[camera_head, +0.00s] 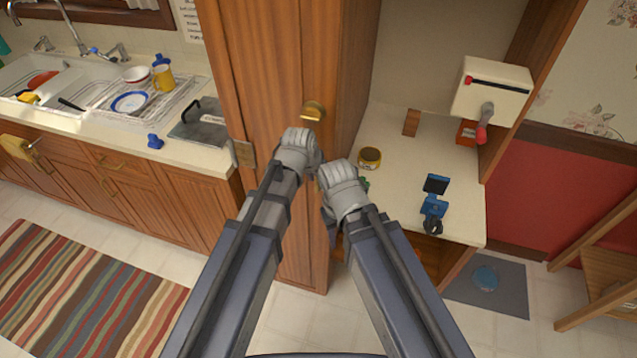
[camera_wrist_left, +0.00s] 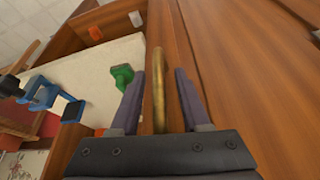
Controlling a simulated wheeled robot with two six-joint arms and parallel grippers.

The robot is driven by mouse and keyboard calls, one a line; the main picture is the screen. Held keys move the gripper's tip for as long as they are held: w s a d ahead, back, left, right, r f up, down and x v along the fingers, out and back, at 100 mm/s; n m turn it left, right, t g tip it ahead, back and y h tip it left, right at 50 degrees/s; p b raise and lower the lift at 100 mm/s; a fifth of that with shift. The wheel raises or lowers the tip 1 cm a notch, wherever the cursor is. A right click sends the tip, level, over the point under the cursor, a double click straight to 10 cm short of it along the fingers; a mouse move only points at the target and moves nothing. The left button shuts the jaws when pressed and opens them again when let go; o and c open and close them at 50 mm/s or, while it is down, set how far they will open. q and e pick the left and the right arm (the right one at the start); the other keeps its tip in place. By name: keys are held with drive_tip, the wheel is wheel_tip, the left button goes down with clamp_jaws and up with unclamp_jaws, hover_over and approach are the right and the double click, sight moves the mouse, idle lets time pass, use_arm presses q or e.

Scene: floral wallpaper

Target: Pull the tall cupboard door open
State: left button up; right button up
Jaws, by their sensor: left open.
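The tall wooden cupboard door (camera_head: 262,70) stands upright in the middle of the head view, with no clear gap at its edge. Its brass handle (camera_head: 313,111) is just beyond my left gripper (camera_head: 303,140). In the left wrist view the handle (camera_wrist_left: 159,85) is a gold bar between the two fingers of my left gripper (camera_wrist_left: 160,78), which is open. Gaps show on both sides of the bar. My right gripper (camera_head: 338,178) is beside the left one, to its right and lower; its fingers are hidden by my wrist.
A counter with sink (camera_head: 35,80) and dish rack is on the left. A pale desk (camera_head: 405,180) at right holds a yellow tape roll (camera_head: 369,157) and a blue stand (camera_head: 434,205). A striped rug (camera_head: 75,300) lies on the floor, with open floor around it.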

use_arm(q)
clamp_jaws()
idle(0.3)
idle(1.1)
